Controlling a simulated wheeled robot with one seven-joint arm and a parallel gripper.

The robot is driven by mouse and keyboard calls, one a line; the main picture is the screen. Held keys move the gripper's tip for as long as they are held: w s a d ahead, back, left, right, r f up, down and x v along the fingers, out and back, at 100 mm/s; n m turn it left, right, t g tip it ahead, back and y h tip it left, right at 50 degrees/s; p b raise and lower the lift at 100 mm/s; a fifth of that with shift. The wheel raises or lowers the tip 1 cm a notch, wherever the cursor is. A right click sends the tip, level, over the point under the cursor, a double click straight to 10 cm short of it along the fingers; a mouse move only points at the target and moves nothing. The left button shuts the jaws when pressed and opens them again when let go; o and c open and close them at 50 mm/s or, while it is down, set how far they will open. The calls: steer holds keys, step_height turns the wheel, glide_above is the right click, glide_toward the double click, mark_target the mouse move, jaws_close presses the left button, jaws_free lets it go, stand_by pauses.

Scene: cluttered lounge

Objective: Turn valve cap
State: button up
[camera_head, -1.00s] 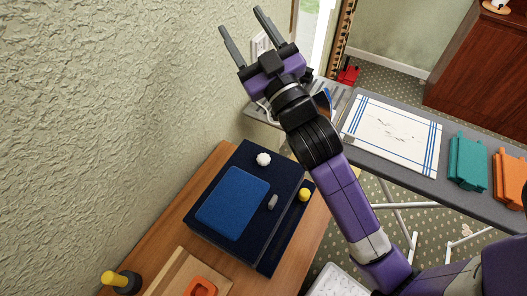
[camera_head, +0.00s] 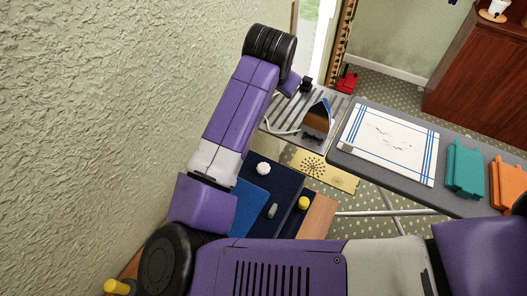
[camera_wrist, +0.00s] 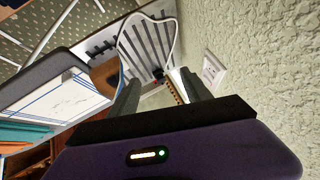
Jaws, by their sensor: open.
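No part is plainly recognisable as the valve cap. A white lobed knob (camera_head: 264,168) sits on a dark blue case (camera_head: 287,186), a yellow knob (camera_head: 304,203) is near its right edge, and a small grey piece (camera_head: 272,211) lies between them. My arm covers much of the case in the head view. My gripper (camera_wrist: 160,88) is open and empty in the wrist view, its two fingers apart, pointing toward a slatted metal rest beside the wall. In the head view its fingers are mostly hidden behind my arm.
An iron (camera_head: 316,118) stands on the slatted rest (camera_head: 285,112) with a white cord. The ironing board (camera_head: 380,180) carries a striped cloth (camera_head: 392,142) and folded teal (camera_head: 464,168) and orange (camera_head: 506,185) cloths. A wall socket (camera_wrist: 213,68) is right of my gripper. A red item (camera_head: 347,81) lies on the floor.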

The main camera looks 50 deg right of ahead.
steer(key=s+a+f+g+y, duration=0.2)
steer(key=a+f+y, duration=0.2)
steer(key=a+f, duration=0.25)
steer(key=m+g+y, duration=0.1)
steer(key=g+y, duration=0.1)
steer(key=y, duration=0.1)
glide_above(263, 167)
steer(key=shift+f, duration=0.8)
steer(key=shift+f+m, duration=0.2)
steer(key=shift+m, duration=0.1)
step_height(263, 167, down, 7)
steer(key=shift+f+p, duration=0.15)
steer(key=shift+p, duration=0.45)
jaws_close()
